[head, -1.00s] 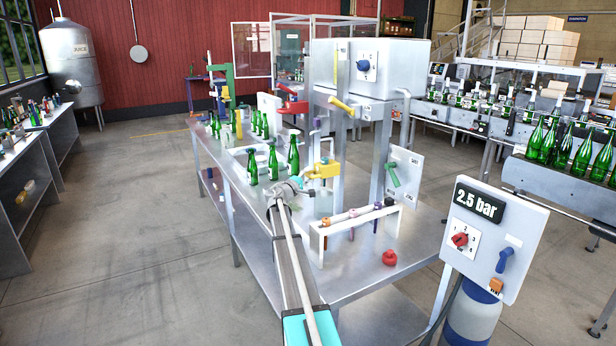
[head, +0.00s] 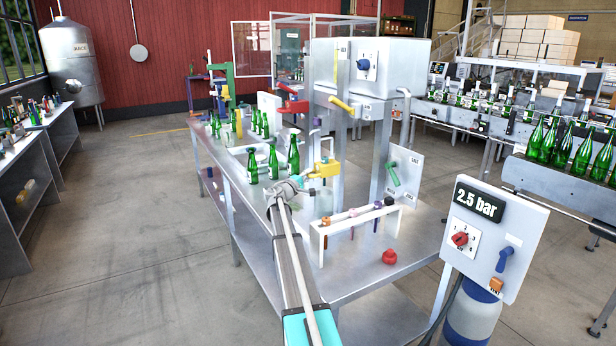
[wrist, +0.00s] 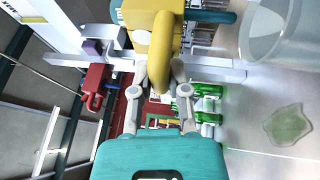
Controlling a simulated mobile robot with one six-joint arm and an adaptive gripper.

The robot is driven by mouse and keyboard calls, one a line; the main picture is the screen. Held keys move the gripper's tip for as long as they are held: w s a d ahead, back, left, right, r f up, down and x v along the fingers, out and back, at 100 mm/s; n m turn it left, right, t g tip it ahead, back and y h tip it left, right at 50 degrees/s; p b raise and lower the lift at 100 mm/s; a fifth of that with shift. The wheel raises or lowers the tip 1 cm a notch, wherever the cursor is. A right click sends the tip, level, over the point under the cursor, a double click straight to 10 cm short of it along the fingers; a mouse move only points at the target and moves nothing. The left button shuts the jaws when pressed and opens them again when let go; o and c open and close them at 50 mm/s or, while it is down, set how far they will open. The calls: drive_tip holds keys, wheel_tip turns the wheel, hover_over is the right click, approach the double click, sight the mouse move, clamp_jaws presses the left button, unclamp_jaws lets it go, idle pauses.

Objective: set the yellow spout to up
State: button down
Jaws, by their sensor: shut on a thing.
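The yellow spout (head: 325,170) is on the filling machine's near side, above the bench, behind the green bottles' right end. In the wrist view its yellow body (wrist: 152,38) fills the top middle, and a yellow prong points from it toward me. My gripper (head: 300,181) is at the spout's left. In the wrist view my gripper (wrist: 160,84) has its two fingers on either side of the prong, shut on it. The exact contact is partly hidden by the fingers, and the spout's tilt is hard to tell in the head view.
Green bottles (head: 273,163) stand just left of my gripper. A clear container (wrist: 275,35) is close to the spout. A white rack (head: 345,222) with coloured-top items and a red knob piece (head: 389,257) are on the bench to the right.

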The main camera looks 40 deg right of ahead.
drive_tip(key=shift+r, duration=0.15)
wheel_tip(320, 180, up, 21)
drive_tip(key=p, duration=2)
drive_tip(key=shift+w+f+p, duration=0.15)
drive_tip(key=shift+f+p, duration=0.05)
drive_tip(key=shift+p, duration=0.2)
drive_tip(key=shift+w+d, duration=0.1)
drive_tip(key=shift+d, duration=0.05)
drive_tip(key=c, duration=0.6)
unclamp_jaws()
drive_tip(key=shift+r, duration=0.1)
drive_tip(key=shift+s+f, duration=0.2)
drive_tip(key=shift+f, duration=0.05)
